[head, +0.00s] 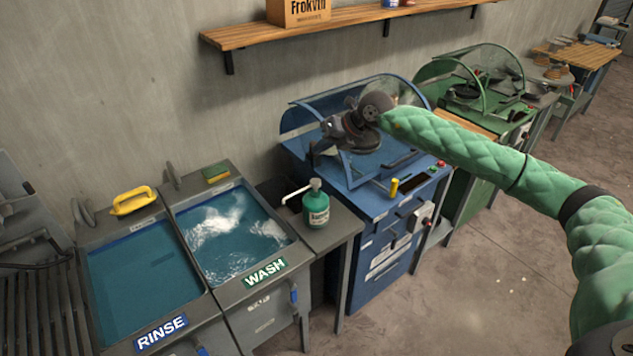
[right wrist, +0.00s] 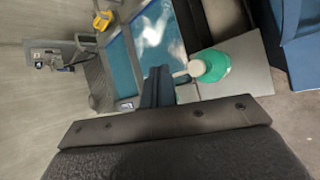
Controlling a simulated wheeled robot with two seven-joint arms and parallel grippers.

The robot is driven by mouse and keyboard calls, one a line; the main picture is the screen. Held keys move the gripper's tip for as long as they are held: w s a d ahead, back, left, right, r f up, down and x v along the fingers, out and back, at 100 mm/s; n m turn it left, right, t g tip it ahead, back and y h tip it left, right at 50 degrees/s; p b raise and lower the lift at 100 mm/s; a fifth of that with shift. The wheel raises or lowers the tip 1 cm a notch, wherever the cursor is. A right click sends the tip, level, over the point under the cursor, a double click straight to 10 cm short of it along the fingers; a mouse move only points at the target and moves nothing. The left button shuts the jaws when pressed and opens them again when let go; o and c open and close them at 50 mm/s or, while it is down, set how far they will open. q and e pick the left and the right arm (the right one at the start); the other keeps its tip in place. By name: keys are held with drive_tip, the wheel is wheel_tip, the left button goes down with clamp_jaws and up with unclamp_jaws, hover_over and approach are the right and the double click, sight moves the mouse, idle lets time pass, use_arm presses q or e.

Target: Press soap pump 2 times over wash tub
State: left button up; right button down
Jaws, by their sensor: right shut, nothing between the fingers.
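The soap pump is a green bottle (head: 316,207) with a white spout that points left towards the wash tub. It stands upright on a small grey side table. The wash tub (head: 228,298) holds foamy water and carries a green WASH sign. My right gripper (head: 318,152) is shut and empty, raised above the back of the bottle and apart from it, in front of the blue machine. In the right wrist view, the shut fingers (right wrist: 157,88) appear left of the bottle (right wrist: 213,67), with the wash tub beyond. My left gripper is not in view.
The rinse tub (head: 145,265) stands left of the wash tub, with a yellow-handled brush (head: 134,201) behind it. A sponge (head: 216,173) lies on the wash tub's back rim. A blue machine (head: 375,240) with a hood stands right of the side table (head: 338,232). A wooden shelf (head: 345,24) hangs above.

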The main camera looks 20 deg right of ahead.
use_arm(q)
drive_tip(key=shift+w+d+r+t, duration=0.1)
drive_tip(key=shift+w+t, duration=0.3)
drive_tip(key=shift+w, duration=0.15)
use_arm(e)
drive_tip(key=shift+a+r+n, duration=0.2)
drive_tip(key=shift+a+n, duration=0.05)
drive_tip(key=shift+n, duration=0.45)
drive_tip(key=shift+a, duration=0.15)
drive_tip(key=b, duration=0.1)
hover_over(319, 182)
wheel_tip(319, 182, down, 7)
drive_tip(key=shift+r, duration=0.2)
drive_tip(key=shift+f+b, duration=0.45)
drive_tip(key=shift+f, duration=0.1)
use_arm(q)
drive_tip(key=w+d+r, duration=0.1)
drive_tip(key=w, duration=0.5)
drive_tip(key=shift+b, duration=0.4)
use_arm(e)
drive_tip(key=shift+f, duration=0.55)
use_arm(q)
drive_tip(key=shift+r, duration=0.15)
